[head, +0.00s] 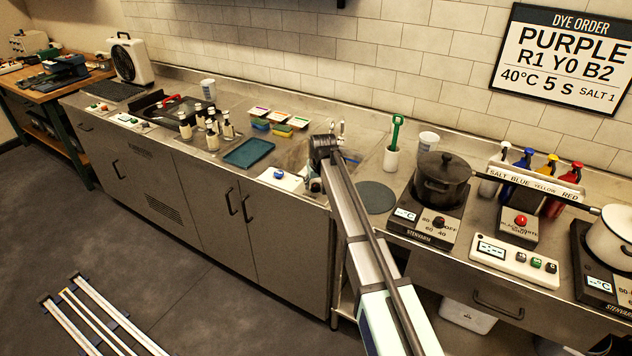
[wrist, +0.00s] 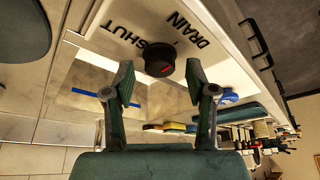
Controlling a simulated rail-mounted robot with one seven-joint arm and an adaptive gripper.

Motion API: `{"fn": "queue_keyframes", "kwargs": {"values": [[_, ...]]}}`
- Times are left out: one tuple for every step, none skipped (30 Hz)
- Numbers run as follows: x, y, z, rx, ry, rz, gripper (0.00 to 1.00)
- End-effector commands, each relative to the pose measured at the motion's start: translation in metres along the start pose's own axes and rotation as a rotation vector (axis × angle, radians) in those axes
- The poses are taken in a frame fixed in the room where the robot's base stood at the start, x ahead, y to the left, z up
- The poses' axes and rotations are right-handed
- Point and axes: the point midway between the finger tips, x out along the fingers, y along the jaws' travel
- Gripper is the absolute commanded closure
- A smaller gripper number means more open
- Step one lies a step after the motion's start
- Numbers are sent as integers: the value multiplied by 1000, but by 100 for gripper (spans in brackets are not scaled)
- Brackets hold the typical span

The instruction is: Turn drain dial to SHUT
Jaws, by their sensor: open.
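In the wrist view, the drain dial (wrist: 166,62) is a round black knob with a red mark on a pale panel (wrist: 110,20). The panel carries the printed words SHUT and DRAIN, on either side of the knob's far edge. Which word the knob is set to I cannot tell for sure. My gripper (wrist: 159,83) is open, its two fingers apart, with the knob ahead of the gap between the tips. I see no contact.
A white box with a blue button (head: 279,176) sits just left of my gripper. A teal tray (head: 249,152), coloured containers (head: 280,124) and bottles (head: 212,130) stand further left. A green-handled tool in a white cup (head: 392,155) and a black pot (head: 443,180) stand to the right.

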Motion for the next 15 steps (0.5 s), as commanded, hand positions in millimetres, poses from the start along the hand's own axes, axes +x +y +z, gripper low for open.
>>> {"fn": "queue_keyframes", "kwargs": {"values": [[2, 0, 0, 0, 0, 0, 44], [3, 0, 0, 0, 0, 0, 44], [4, 0, 0, 0, 0, 0, 44], [5, 0, 0, 0, 0, 0, 44], [5, 0, 0, 0, 0, 0, 44], [5, 0, 0, 0, 0, 0, 44], [5, 0, 0, 0, 0, 0, 44], [5, 0, 0, 0, 0, 0, 44], [5, 0, 0, 0, 0, 0, 44], [5, 0, 0, 0, 0, 0, 44], [5, 0, 0, 0, 0, 0, 44], [5, 0, 0, 0, 0, 0, 58], [5, 0, 0, 0, 0, 0, 68], [5, 0, 0, 0, 0, 0, 79], [5, 0, 0, 0, 0, 0, 93]]}}
